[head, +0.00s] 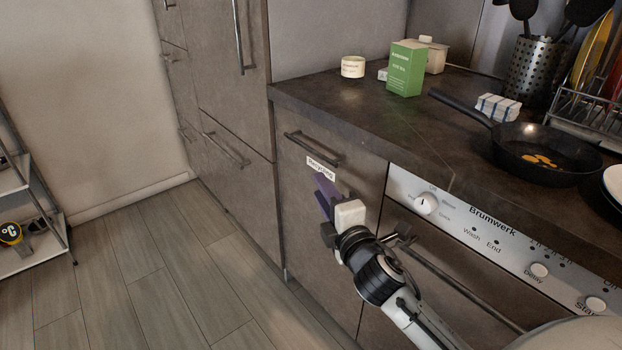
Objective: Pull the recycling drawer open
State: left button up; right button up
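The recycling drawer (300,215) is a grey-brown cabinet front below the dark worktop, left of the dishwasher. A white label that seems to read "Recycling" (320,167) is on it. Its dark bar handle (313,150) runs across near the top edge. The drawer front looks flush with the cabinets. My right gripper (325,192) is in front of the drawer, below the label and handle, apart from the handle. Its fingers look dark and purplish, and their gap cannot be made out. My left gripper is not in view.
The dishwasher (490,235) with its own handle is just right of the drawer. A pan (545,153), a green box (405,70) and a small white tub (353,67) stand on the worktop (360,105). The wooden floor (150,270) left of the drawer is clear. A shelf (35,255) stands far left.

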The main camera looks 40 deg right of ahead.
aim_at(312, 151)
jog(key=shift+n+t+h, duration=0.3)
jog(key=shift+n+h, duration=0.3)
jog(key=r+x, duration=0.1)
jog(key=x, duration=0.3)
jog(key=b+x, duration=0.1)
jog(key=x, duration=0.3)
jog(key=d+r+b+x, duration=0.1)
jog(key=x, duration=0.2)
jog(key=shift+w+d+r, duration=0.15)
jog(key=shift+r, duration=0.15)
grip_shut()
